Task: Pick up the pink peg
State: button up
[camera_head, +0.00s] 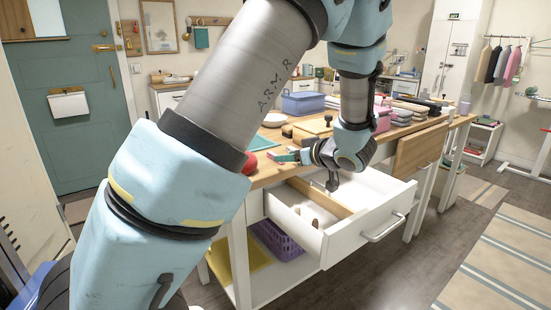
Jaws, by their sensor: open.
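My gripper (320,168) is open above the back of the open white drawer (345,241), close to the table's front edge. I see nothing held between its fingers. My own arm crosses the view and hides part of the tabletop.
The drawer holds a wooden divider (322,198) and a few small pale items. A red object (249,163) sits at the table's left end. A blue basket (303,103) and stacked folded cloths stand farther back. Striped rugs (500,262) lie on the floor at right.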

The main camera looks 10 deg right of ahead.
jog(key=x, duration=0.3)
jog(key=p+x, duration=0.1)
jog(key=x, duration=0.1)
jog(key=shift+w+d+f, duration=0.1)
jog(key=shift+w+d, duration=0.05)
jog(key=shift+w, duration=0.25)
grip_shut()
